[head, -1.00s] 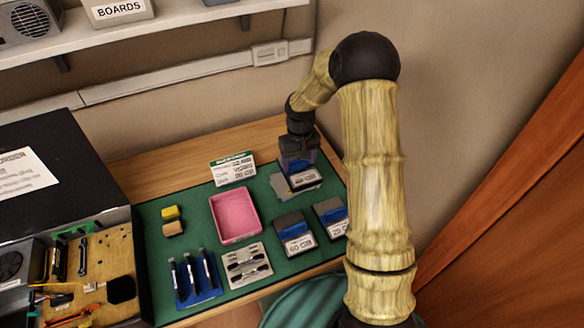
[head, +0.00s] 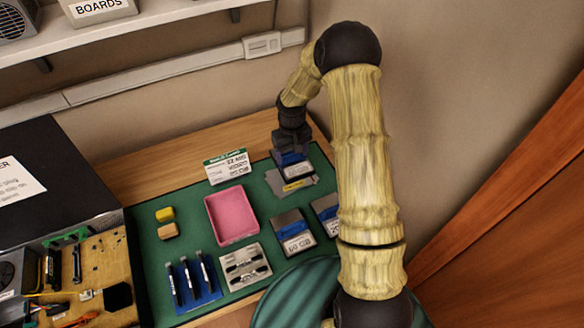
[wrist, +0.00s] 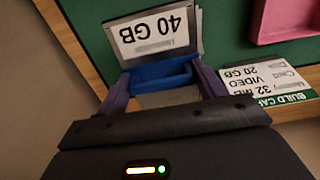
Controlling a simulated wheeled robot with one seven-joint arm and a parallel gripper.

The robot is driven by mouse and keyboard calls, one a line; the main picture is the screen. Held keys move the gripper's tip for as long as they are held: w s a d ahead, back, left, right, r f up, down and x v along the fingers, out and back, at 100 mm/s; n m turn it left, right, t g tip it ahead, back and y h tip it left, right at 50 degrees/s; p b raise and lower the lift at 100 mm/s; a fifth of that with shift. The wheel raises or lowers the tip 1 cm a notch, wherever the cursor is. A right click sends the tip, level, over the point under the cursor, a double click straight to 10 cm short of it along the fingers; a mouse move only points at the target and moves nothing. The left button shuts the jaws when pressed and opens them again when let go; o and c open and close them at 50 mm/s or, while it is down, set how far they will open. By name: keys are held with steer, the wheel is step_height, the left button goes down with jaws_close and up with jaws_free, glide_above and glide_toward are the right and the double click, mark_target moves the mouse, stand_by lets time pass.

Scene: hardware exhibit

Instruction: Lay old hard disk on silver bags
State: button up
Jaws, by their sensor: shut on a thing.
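A hard disk with a white "40 GB" label (wrist: 155,33) and a blue grip (wrist: 160,76) is between the fingers of my gripper (wrist: 162,88). In the head view my gripper (head: 292,153) is shut on it at the back right of the green mat. The disk (head: 298,170) is partly hidden by the gripper.
Two more blue-gripped disks, one marked 60 (head: 292,236) and one (head: 326,212) partly behind my arm, stand nearer. A pink tray (head: 232,214) and a sign card (head: 226,167) are to the left. The wall is close behind.

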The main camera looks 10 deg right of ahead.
mark_target(292, 167)
steer(key=shift+f, duration=1.2)
steer(key=shift+f+p, duration=0.65)
steer(key=shift+f, duration=1.45)
steer(key=shift+f, duration=0.15)
steer(key=o, duration=0.8)
steer(key=shift+c, duration=0.2)
step_height(292, 167, up, 12)
steer(key=b, duration=0.2)
steer(key=shift+b, duration=0.4)
